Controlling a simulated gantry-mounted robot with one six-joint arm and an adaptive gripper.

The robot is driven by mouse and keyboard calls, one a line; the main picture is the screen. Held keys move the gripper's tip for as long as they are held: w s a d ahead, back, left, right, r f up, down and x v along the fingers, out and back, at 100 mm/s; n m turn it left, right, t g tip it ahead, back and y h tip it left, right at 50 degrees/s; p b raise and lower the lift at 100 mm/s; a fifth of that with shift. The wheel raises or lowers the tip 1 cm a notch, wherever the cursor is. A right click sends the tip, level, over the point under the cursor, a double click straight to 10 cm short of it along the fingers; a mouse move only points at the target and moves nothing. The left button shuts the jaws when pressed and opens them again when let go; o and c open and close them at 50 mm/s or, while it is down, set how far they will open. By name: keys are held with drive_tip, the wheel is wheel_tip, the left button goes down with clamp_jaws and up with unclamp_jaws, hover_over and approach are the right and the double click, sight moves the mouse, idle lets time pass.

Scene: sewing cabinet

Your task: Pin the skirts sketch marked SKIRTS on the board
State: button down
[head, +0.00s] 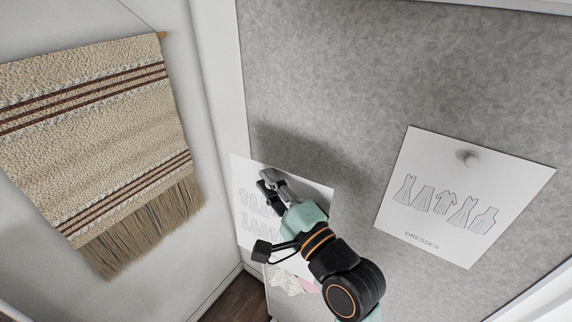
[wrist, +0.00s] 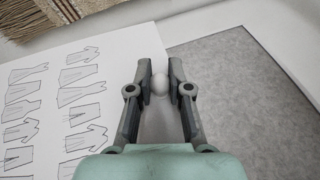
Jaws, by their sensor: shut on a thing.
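A white sketch sheet (head: 310,187) with rows of garment drawings is in front of the grey felt board (head: 330,60), at its lower left. The sheet (wrist: 85,75) also shows in the wrist view; no SKIRTS marking is readable. My gripper (head: 265,178) is over the sheet's upper part. In the wrist view its fingers (wrist: 160,72) are shut on a round white pin (wrist: 160,84), which lies against the sheet's top area. Whether the sheet touches the board, and whether the pin is in it, I cannot tell. My arm hides the sheet's lower right part.
A sheet marked DRESSES (head: 430,165) hangs on the board's right by a round pin (head: 470,157). A woven wall hanging (head: 90,120) with fringe is on the left wall. Light and pink cloth (head: 288,283) shows below the sheet. The board between the sheets is bare.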

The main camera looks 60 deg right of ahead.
sight(290, 174)
drive_tip(key=shift+h, duration=0.9)
drive_tip(key=s+d+r, duration=0.1)
drive_tip(key=d+r, duration=0.1)
drive_tip(key=s+r, duration=0.1)
drive_tip(key=r, duration=0.1)
drive_tip(key=shift+s+d+r, duration=0.1)
drive_tip(key=shift+s+d, duration=0.25)
drive_tip(key=shift+d, duration=0.05)
drive_tip(key=shift+s+d+b, duration=0.2)
drive_tip(key=shift+d+b, duration=1.2)
drive_tip(key=shift+d, duration=1.9)
drive_tip(key=shift+s+d+b, duration=0.15)
drive_tip(key=shift+d+b, duration=1.2)
drive_tip(key=shift+d, duration=2.25)
drive_tip(key=c, duration=1)
unclamp_jaws()
drive_tip(key=shift+s, duration=0.1)
